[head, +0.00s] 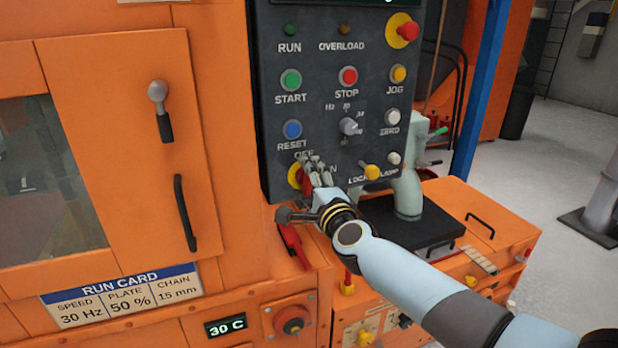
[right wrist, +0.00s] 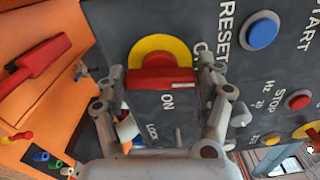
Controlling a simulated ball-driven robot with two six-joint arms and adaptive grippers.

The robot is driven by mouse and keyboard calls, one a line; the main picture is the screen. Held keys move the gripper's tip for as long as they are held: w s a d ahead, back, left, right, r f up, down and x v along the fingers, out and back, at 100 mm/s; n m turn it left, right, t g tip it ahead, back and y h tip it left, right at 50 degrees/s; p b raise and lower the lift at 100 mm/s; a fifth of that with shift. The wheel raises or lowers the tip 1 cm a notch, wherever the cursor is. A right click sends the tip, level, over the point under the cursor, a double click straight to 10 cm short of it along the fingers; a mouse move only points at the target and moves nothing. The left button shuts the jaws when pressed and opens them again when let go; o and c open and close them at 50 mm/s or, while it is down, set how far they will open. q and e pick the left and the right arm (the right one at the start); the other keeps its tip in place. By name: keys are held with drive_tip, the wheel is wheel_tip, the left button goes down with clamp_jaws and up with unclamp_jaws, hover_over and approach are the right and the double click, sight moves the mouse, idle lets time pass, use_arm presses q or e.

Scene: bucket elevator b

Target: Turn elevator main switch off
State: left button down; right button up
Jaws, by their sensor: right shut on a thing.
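The main switch is a red handle on a yellow disc (head: 295,176) at the lower left of the dark control panel (head: 330,100). An OFF label stands above it and an ON label to its right, partly hidden by my fingers. My right gripper (head: 314,172) is at the switch, its fingers shut on the red handle. In the right wrist view the red handle (right wrist: 161,78) lies between the two fingers (right wrist: 162,80), its broad end beside the ON label. My left gripper is in neither view.
An orange cabinet door (head: 110,80) stands left.

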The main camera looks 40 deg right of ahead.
drive_tip(key=shift+f+n, duration=0.1)
drive_tip(key=shift+n, duration=0.6)
drive_tip(key=shift+n+p, duration=0.3)
drive_tip(key=o, duration=1.2)
drive_tip(key=shift+c, duration=0.2)
drive_tip(key=v, duration=1.2)
